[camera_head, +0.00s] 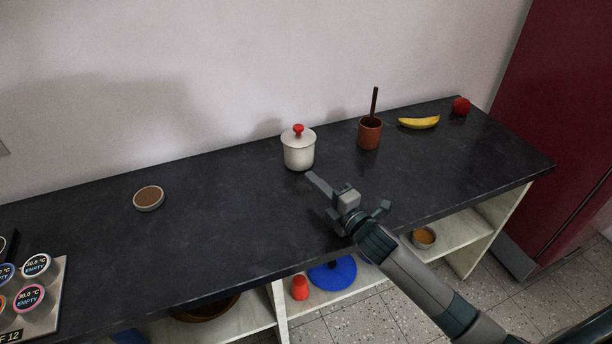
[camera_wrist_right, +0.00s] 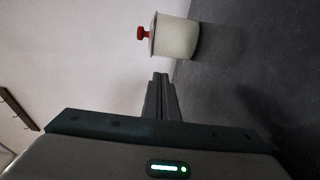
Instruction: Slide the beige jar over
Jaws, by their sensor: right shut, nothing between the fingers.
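The beige jar (camera_head: 299,153) stands upright on the dark counter, near the wall, with a lid and a red knob. It also shows in the right wrist view (camera_wrist_right: 177,38), lying sideways in that picture, just beyond the fingertips. My right gripper (camera_head: 312,178) is shut and empty, its fingers pointing at the jar's lower right side. In the right wrist view, the closed fingers (camera_wrist_right: 160,78) sit below the jar in the picture; I cannot tell whether they touch it. My left gripper is not in view.
A brown cup (camera_head: 369,134) with a stick, a banana (camera_head: 419,122) and a red apple (camera_head: 461,106) stand to the right. A round brown-topped dish (camera_head: 148,198) and a tray of labelled tumblers (camera_head: 44,318) are left. The dark counter (camera_head: 230,200) is clear left of the jar.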

